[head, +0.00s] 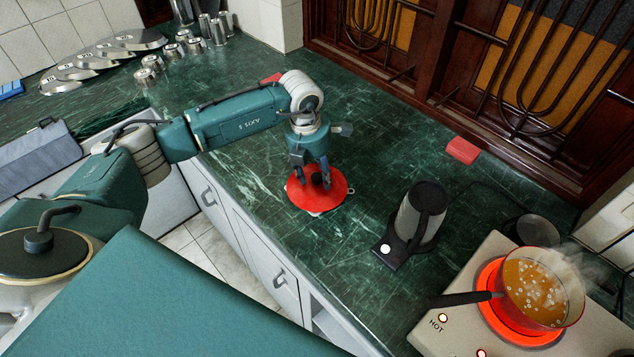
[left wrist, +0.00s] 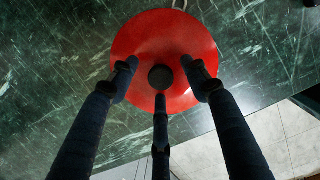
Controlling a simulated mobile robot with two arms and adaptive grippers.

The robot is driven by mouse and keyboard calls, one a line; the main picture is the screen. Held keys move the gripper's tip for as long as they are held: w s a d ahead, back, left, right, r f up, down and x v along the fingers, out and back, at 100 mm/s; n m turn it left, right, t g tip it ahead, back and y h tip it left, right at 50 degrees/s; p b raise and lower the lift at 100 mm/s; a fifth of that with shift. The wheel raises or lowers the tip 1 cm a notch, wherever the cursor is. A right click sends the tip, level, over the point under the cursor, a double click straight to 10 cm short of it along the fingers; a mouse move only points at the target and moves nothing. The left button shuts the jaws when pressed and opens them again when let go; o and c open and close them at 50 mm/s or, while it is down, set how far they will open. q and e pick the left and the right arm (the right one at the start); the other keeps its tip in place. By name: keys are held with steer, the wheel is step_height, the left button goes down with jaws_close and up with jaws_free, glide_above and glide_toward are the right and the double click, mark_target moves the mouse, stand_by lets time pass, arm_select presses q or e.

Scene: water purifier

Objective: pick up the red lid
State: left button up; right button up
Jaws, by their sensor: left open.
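The red lid (head: 332,196) is a round disc with a black knob (left wrist: 161,77), lying on the green marble counter near its front edge. It fills the top middle of the left wrist view (left wrist: 190,50). My left gripper (head: 315,179) points down over the lid, its dark fingers spread around the knob. In the left wrist view the gripper (left wrist: 163,80) is open, with gaps between the fingers and the knob. Whether the fingertips touch the lid's top is hard to tell. My right gripper is not in view.
A grey kettle (head: 424,215) on its base stands right of the lid. Further right, a pot (head: 541,287) steams on a glowing red burner of the stove (head: 440,318). A red block (head: 462,150) lies near the back wall. The counter behind the lid is clear.

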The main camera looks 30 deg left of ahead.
mark_target(316, 176)
arm_select(q)
steer(key=shift+c, duration=1)
steer(key=c, duration=0.5)
jaws_close()
steer(key=shift+r, duration=0.45)
step_height(316, 176, up, 19)
steer(key=b, duration=0.4)
steer(key=shift+r, duration=0.15)
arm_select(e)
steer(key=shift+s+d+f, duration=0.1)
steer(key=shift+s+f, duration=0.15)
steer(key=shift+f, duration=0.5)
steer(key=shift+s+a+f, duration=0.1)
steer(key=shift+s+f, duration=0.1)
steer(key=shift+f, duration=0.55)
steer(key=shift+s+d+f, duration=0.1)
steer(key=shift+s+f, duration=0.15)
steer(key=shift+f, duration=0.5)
